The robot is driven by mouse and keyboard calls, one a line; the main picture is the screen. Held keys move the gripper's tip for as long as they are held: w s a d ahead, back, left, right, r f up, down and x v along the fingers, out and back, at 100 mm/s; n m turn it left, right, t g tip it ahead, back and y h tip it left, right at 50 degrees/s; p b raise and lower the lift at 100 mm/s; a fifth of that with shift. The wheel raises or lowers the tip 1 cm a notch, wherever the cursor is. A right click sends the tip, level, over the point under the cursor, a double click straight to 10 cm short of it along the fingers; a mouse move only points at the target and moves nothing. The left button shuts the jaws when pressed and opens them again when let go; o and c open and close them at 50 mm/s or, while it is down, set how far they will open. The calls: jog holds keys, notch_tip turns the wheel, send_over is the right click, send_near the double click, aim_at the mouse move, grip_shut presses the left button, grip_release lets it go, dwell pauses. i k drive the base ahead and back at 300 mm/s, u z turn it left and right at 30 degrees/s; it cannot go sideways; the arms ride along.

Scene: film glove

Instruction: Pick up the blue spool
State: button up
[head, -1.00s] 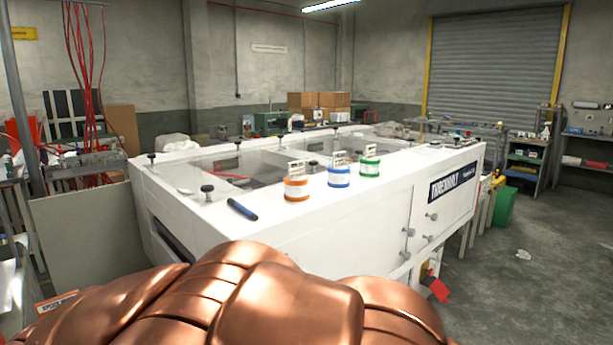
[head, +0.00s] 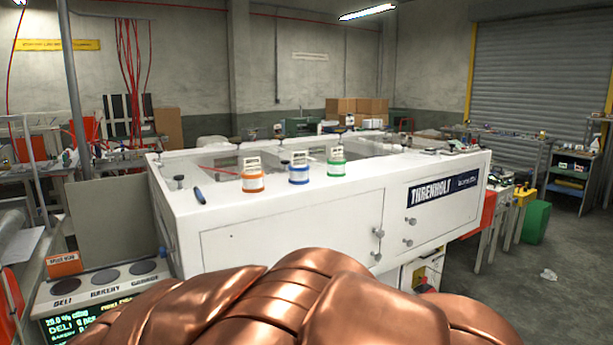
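The blue spool (head: 299,175) stands upright on the front edge of the white machine's top (head: 340,195). It is white with a blue band and has a small pale tag at its top. An orange-banded spool (head: 253,182) stands to its left and a green-banded spool (head: 336,168) to its right, with gaps between them. Copper-coloured segmented parts fill the bottom of the head view, well below and in front of the spools. No gripper fingers can be made out.
A dark blue marker-like object (head: 199,195) lies left of the spools. Black knobs stick up from the machine top. Handles (head: 378,233) jut from its front doors. Open floor (head: 530,290) lies to the right.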

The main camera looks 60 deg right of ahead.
aim_at(299, 171)
jog(key=z, duration=1.4)
